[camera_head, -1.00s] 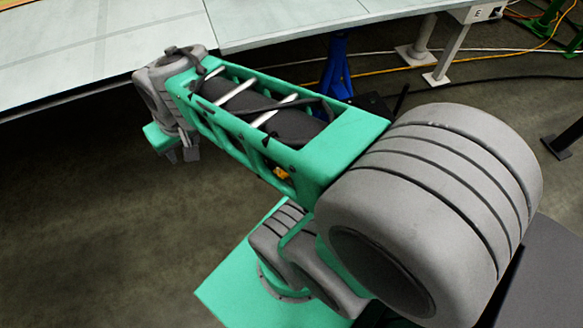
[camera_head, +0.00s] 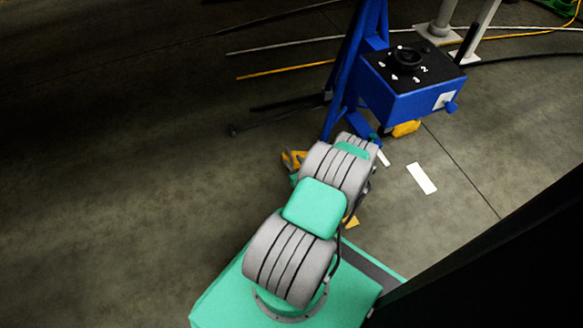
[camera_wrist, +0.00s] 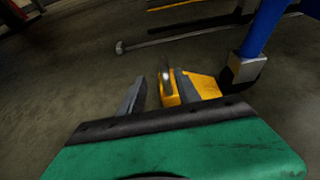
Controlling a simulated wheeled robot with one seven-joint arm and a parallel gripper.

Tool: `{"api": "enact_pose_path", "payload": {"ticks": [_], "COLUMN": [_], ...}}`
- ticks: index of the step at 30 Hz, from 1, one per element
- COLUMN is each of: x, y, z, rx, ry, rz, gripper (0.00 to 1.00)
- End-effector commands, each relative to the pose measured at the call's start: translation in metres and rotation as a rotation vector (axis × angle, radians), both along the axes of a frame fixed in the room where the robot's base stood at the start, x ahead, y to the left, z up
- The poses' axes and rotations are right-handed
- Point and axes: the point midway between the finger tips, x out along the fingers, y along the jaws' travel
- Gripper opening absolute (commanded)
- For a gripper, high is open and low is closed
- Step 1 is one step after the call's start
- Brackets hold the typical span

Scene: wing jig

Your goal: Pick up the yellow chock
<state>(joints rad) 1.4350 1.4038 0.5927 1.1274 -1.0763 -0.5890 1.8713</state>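The yellow chock (camera_wrist: 205,86) lies on the floor just beyond my gripper in the wrist view. Part of it shows between the two fingers and part to the right of the right finger. In the head view a yellow piece (camera_head: 293,160) shows beside my wrist; most of it is hidden by my arm. My gripper (camera_wrist: 156,92) is open, its grey fingers low at the chock. A gap shows between the left finger and the yellow. Whether the right finger touches the chock I cannot tell.
A blue stand (camera_head: 395,95) with a black top is just beyond my wrist; a blue leg (camera_wrist: 262,35) is close on the right in the wrist view. Another yellow piece (camera_head: 405,128) is under the stand. Rods and cables cross the floor behind. The left floor is clear.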

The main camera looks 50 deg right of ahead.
Motion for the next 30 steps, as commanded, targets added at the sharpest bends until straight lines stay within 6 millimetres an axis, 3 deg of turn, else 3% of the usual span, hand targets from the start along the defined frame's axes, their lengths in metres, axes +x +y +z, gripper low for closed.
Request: {"api": "enact_pose_path", "payload": {"ticks": [7, 13, 21, 30], "x": [0.019, 0.047, 0.054, 0.055], "y": [-0.022, -0.039, -0.042, -0.042], "z": [-0.015, -0.028, -0.026, -0.026], "rx": [0.002, 0.003, 0.004, 0.004], "ry": [-0.008, -0.006, -0.006, -0.005], "rz": [-0.023, -0.021, -0.021, -0.019], "gripper": [0.4, 0.4, 0.4, 0.16]}}
